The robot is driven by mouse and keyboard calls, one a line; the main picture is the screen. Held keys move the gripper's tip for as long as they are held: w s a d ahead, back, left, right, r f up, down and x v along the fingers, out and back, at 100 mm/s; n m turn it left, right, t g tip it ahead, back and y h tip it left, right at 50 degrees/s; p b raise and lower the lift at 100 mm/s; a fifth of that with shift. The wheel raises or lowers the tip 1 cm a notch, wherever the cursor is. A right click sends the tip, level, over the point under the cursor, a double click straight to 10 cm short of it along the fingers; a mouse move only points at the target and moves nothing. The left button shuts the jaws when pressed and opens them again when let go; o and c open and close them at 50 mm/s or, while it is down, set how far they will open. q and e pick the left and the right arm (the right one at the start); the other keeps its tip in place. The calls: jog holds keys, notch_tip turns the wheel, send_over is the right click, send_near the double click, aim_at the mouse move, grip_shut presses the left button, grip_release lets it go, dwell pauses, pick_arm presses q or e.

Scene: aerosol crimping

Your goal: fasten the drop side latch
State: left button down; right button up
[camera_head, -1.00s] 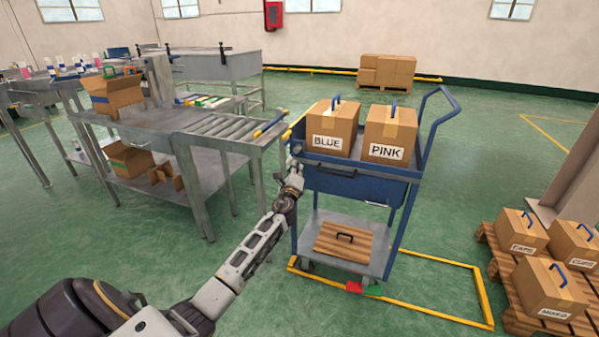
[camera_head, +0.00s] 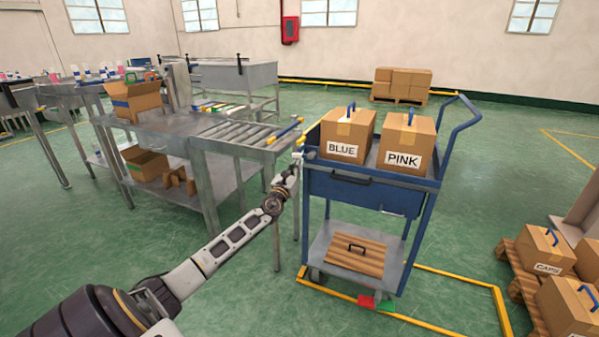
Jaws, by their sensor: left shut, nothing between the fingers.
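The blue cart (camera_head: 428,215) stands right of centre. Its front side panel (camera_head: 330,186) faces me below the boxes and has a dark handle (camera_head: 350,178). I cannot tell whether this side is fully raised. A small pale piece (camera_head: 298,156) shows at the cart's upper left corner; whether it is the latch is unclear. My left gripper (camera_head: 293,168) is shut and empty at that corner, just left of the panel. Contact there cannot be made out. My right gripper is out of view.
Boxes labelled BLUE (camera_head: 345,138) and PINK (camera_head: 405,145) stand on the cart's top. A brown slatted panel (camera_head: 355,254) lies on its lower shelf. A roller table (camera_head: 235,135) stands close on the left. A pallet (camera_head: 522,285) with boxes is at right.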

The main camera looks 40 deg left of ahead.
pick_arm(q)
jog(key=shift+a+r+m, duration=0.2)
jog(key=shift+r+m, duration=0.05)
jog(key=shift+m, duration=0.35)
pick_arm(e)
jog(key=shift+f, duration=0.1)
pick_arm(q)
jog(key=shift+s+f, duration=0.1)
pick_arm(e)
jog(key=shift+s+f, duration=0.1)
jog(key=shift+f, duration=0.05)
